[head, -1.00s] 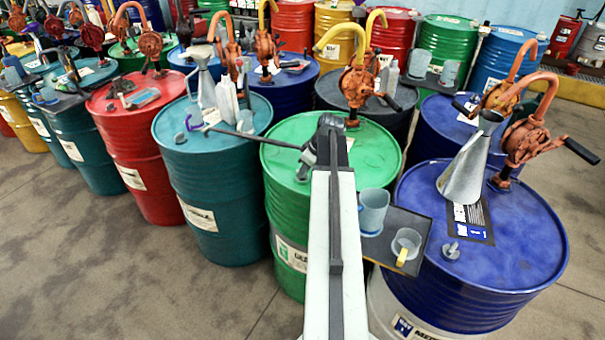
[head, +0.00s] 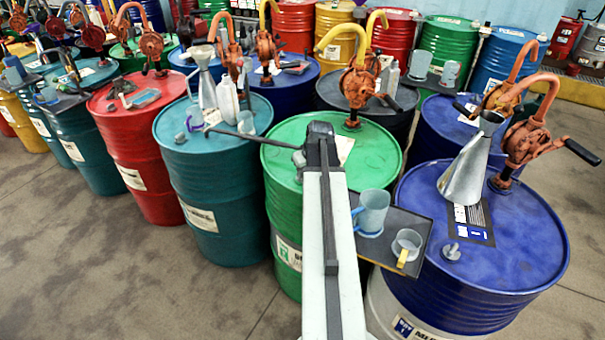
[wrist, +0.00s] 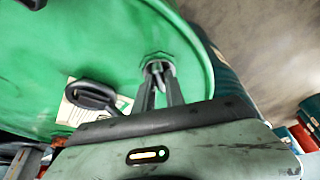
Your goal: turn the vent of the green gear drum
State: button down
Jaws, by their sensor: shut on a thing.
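The green gear drum (head: 282,198) stands in the middle of the head view, and its green lid (wrist: 60,40) fills the left of the wrist view. Its vent (wrist: 157,66) is a small grey fitting near the lid's rim. My gripper (wrist: 159,76) reaches down to the lid with its two fingers shut on the vent. In the head view my arm hides part of the lid, and the vent cannot be made out clearly.
A tray with a blue mug (head: 371,211) and a clear cup (head: 406,246) sits right of the green drum. An orange pump (head: 357,85) rises behind. A teal drum (head: 215,175) and a blue drum (head: 480,270) flank it.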

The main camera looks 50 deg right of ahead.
jog(key=m+h, duration=0.1)
jog(key=m, duration=0.2)
jog(key=m+g+h, duration=0.1)
jog(key=m, duration=0.2)
jog(key=shift+w+a, duration=0.15)
jog(key=m+g, duration=0.1)
jog(key=m, duration=0.2)
jog(key=m+g+h, duration=0.1)
jog(key=m, duration=0.2)
jog(key=shift+w, duration=0.1)
jog(key=shift+m+g, duration=0.3)
jog(key=c, duration=1.4)
grip_release()
jog(key=p+v, duration=0.7)
jog(key=v, duration=0.1)
